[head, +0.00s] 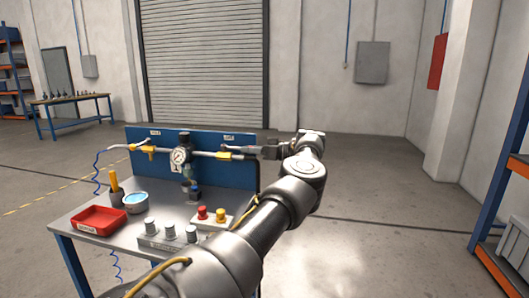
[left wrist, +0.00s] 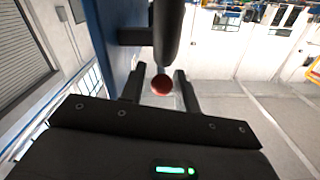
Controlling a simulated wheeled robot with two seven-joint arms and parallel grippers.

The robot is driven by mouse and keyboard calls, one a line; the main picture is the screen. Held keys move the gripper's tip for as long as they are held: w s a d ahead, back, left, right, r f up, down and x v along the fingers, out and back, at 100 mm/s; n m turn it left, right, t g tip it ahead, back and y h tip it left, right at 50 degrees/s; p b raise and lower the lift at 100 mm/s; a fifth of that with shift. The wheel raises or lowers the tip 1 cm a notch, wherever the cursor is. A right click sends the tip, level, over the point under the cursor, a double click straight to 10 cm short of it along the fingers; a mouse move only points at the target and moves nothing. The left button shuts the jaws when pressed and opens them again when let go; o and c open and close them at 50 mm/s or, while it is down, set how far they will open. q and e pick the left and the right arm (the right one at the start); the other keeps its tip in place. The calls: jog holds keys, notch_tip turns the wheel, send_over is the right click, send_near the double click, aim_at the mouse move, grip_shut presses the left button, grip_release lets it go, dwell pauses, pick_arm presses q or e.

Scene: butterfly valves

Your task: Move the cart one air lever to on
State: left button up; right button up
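The cart (head: 150,215) has a blue back panel (head: 222,174) carrying a horizontal air pipe with a round gauge (head: 180,156). A yellow lever (head: 140,147) is on the pipe's left part. Another yellow-marked valve (head: 224,155) is on its right part. Small white labels sit above both; their text is too small to read. My left gripper (head: 257,151) is at the pipe's right end, pointing left. In the left wrist view its fingers (left wrist: 160,88) are apart, with a red round end (left wrist: 161,84) showing between them; contact cannot be told. My right gripper is not in view.
On the cart top are a red tray (head: 99,221), a blue-topped container (head: 135,202), a yellow-handled tool in a cup (head: 116,192), a red and yellow button box (head: 212,219) and a block with several grey knobs (head: 170,238). Open floor lies to the right.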

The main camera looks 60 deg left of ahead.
pick_arm(q)
jog(key=v, duration=0.8)
jog(key=shift+w+d, duration=0.2)
jog(key=shift+w, duration=0.05)
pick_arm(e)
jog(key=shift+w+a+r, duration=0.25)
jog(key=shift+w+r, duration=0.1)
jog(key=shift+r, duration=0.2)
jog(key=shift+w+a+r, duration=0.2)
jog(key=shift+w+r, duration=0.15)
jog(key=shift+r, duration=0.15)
